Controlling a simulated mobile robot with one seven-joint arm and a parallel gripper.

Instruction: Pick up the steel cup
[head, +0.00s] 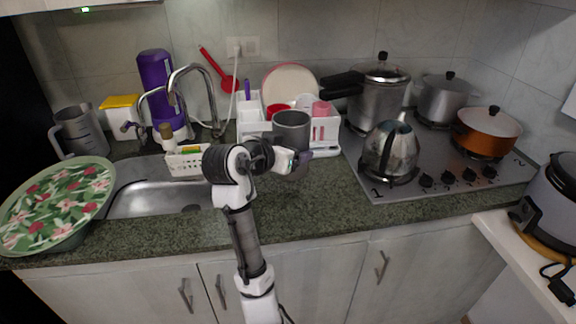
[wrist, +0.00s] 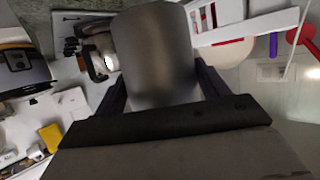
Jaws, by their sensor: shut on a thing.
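The steel cup (head: 291,127) is a plain grey cylinder, seen in the head view in front of the white dish rack. It also fills the middle of the wrist view (wrist: 155,55), between the two dark fingers. My gripper (head: 298,160) is shut on the cup. In the wrist view my gripper (wrist: 158,88) has one finger on each side of the cup. The cup looks upright in the head view. I cannot tell for sure how far its base is above the counter, as the gripper covers its lower part.
The white dish rack (head: 326,137) with plates stands right behind the cup. A steel kettle (head: 390,150) stands on the stove (head: 440,180) to the right. The sink (head: 150,190) and faucet (head: 172,95) are to the left. The counter's front strip (head: 330,205) is clear.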

